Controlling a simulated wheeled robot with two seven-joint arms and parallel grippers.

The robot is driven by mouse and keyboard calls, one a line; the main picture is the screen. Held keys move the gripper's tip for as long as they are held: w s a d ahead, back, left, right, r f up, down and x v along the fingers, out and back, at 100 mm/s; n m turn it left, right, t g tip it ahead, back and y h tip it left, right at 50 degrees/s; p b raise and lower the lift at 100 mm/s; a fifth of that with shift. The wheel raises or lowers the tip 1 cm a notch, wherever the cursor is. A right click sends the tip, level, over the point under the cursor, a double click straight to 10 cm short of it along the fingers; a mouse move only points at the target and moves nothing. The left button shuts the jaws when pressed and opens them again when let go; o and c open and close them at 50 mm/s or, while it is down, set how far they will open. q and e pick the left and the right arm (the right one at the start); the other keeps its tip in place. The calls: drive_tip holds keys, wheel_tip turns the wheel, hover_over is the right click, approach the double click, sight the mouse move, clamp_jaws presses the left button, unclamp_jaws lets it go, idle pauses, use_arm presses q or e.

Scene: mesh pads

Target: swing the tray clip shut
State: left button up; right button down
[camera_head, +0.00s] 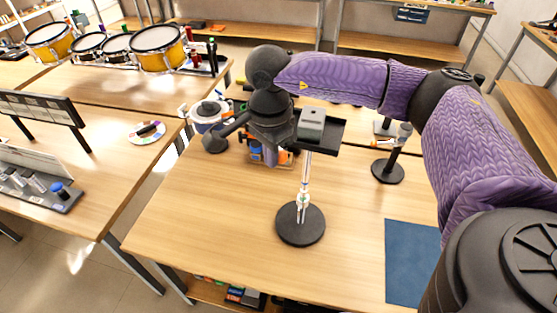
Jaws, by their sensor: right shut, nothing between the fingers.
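A black tray (330,133) with a grey block (311,122) on it sits on a stand with an upright rod (305,178) and a round black base (301,224). My right gripper (272,138) is at the left edge of the tray, pointing down. It is shut and empty. I cannot tell whether it touches the tray. A dark lever with a rounded end (214,141) sticks out to the left beside the gripper. I cannot tell whether this is the clip, and the gripper hides where it joins. My left gripper is not in view.
A white pot (208,112) and an orange and blue item (264,156) stand behind the gripper. A second black stand (388,170) is to the right. A blue mat (405,262) lies at front right. The table's front left is clear. Drums (158,48) stand at far left.

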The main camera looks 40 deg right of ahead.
drive_tip(key=d, duration=0.1)
drive_tip(key=s+d, duration=0.1)
drive_tip(key=d, duration=0.2)
drive_tip(key=shift+s, duration=0.4)
drive_tip(key=shift+d, duration=0.1)
drive_tip(key=d+b, duration=0.1)
drive_tip(key=d, duration=0.3)
drive_tip(key=shift+d, duration=0.25)
drive_tip(key=shift+w+d, duration=0.3)
drive_tip(key=shift+d, duration=0.4)
drive_tip(key=shift+w+d, duration=0.25)
drive_tip(key=shift+d, duration=0.45)
drive_tip(key=shift+w+d, duration=0.3)
drive_tip(key=shift+d, duration=0.4)
drive_tip(key=shift+w, duration=0.1)
